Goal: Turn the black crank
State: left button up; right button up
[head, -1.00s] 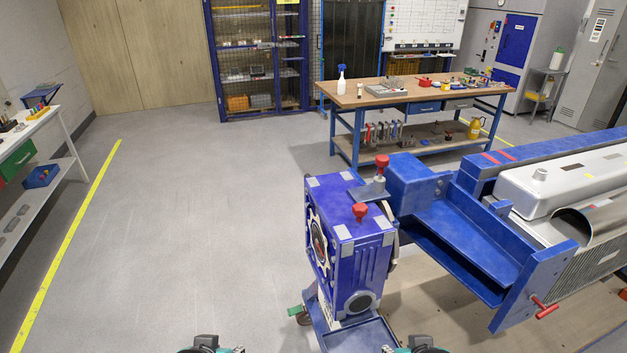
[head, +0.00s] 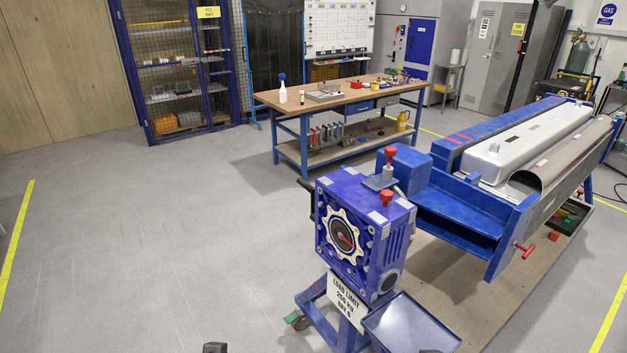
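The blue gearbox (head: 345,235) of the rotary jig stands right of centre, with a white toothed ring and dial on its front face. A black bar (head: 306,188) shows at its upper left edge, partly hidden behind the housing; it may be the black crank, but I cannot tell for sure. My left gripper (head: 215,348) shows only as a small dark piece at the bottom edge, well apart from the gearbox. A tiny dark piece at the bottom edge, right of centre, may be my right gripper (head: 430,351). Their fingers are out of view.
Red knobs (head: 387,197) stand on the gearbox. A blue wheeled stand with a tray (head: 410,325) and a load-limit sign (head: 346,302) are below. The long blue jig frame (head: 455,205) extends right. A workbench (head: 345,95) stands behind. Floor at left is clear.

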aim_at(303, 183)
jog(key=i+j+z, duration=0.2)
jog(key=j, duration=0.25)
jog(key=i+j+z, duration=0.1)
jog(key=j+z, duration=0.15)
jog(key=j, duration=0.15)
jog(key=i+j+z, duration=0.2)
jog(key=j, duration=0.3)
jog(key=k, duration=0.1)
